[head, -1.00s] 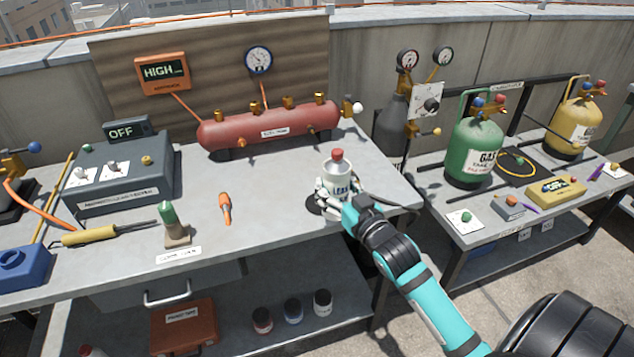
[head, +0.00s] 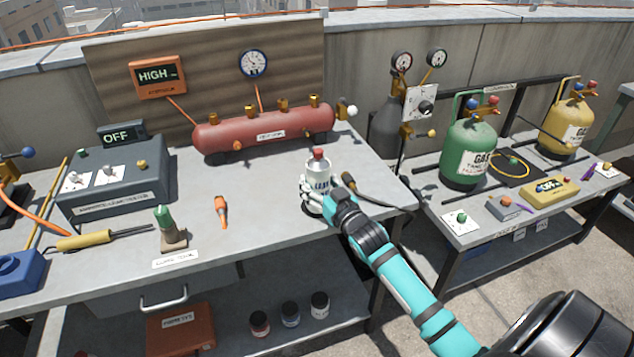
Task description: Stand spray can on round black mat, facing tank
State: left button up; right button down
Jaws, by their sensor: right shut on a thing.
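The spray can (head: 318,170) is white with a red cap and part of a dark label showing. It is upright. My right gripper (head: 317,197) is shut around its lower part. The round black mat (head: 306,210) shows only as a dark edge under the can and gripper; the rest is hidden. I cannot tell whether the can's base touches it. The red tank (head: 265,131) lies horizontally at the back of the bench, behind the can and to its left. My left gripper is not in view.
Bench space between can and tank is clear.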

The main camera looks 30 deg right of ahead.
jog(key=shift+c, duration=2)
grip_release()
jog(key=shift+f, duration=0.1)
jog(key=s, duration=1.2)
jog(key=shift+a, duration=0.45)
